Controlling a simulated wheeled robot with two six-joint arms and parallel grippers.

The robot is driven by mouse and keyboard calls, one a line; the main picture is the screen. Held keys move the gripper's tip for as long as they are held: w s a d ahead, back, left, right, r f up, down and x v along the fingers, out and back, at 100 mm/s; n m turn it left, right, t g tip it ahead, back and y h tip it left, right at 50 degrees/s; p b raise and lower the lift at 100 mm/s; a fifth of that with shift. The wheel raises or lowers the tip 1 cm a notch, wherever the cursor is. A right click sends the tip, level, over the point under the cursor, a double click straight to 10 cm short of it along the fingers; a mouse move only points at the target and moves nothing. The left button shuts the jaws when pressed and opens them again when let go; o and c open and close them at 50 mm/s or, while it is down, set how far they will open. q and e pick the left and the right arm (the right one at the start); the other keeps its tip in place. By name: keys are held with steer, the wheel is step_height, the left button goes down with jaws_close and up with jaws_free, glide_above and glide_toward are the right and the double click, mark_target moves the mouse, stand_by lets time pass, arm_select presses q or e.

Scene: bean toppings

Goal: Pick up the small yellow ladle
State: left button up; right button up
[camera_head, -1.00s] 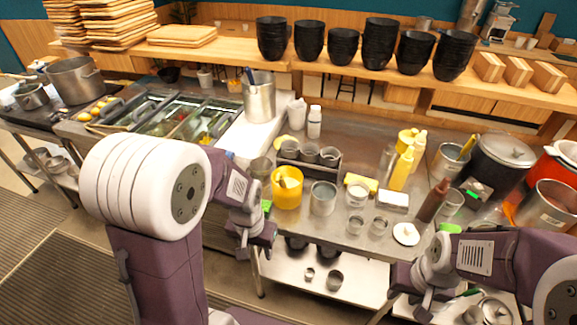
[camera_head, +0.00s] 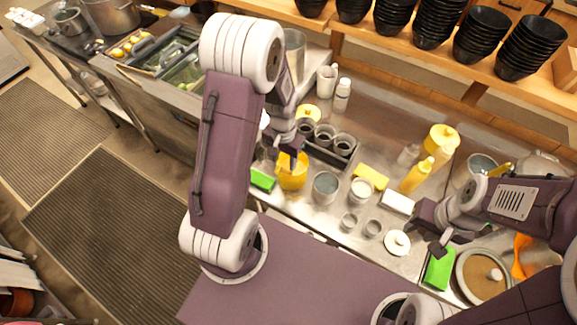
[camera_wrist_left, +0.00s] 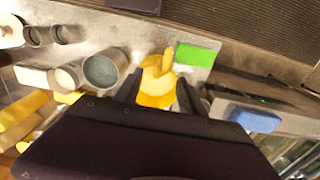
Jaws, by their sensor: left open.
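A yellow container (camera_head: 293,181) stands on the steel counter in the head view. In the left wrist view the yellow container (camera_wrist_left: 157,100) lies between my open fingers, with yellow ladle pieces (camera_wrist_left: 167,60) at its rim. Which piece is the small ladle's handle is hard to tell. My left gripper (camera_head: 290,162) is over the container, pointing down, and hides part of its mouth. In the wrist view my left gripper (camera_wrist_left: 160,92) is open, its fingers on either side of the yellow container's image; contact cannot be told. My right gripper (camera_head: 432,230) is open and empty above the counter's right part.
A green block (camera_head: 262,180) lies just left of the container. A grey cup (camera_head: 325,187) stands close on the right, and a dark rack of cups (camera_head: 330,145) behind. Yellow bottles (camera_head: 415,178), a white lid (camera_head: 397,242) and small cups stand further right.

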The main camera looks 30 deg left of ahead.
arm_select(q)
steer(key=shift+s+d+f, duration=0.1)
steer(key=shift+s+f, duration=0.05)
steer(key=shift+f, duration=0.45)
steer(key=shift+w+f, duration=0.2)
steer(key=f+p, duration=0.1)
steer(key=f, duration=0.3)
steer(key=shift+a+p, duration=0.2)
steer(key=shift+p, duration=0.15)
steer(key=shift+s+f, duration=0.1)
steer(key=shift+f, duration=0.4)
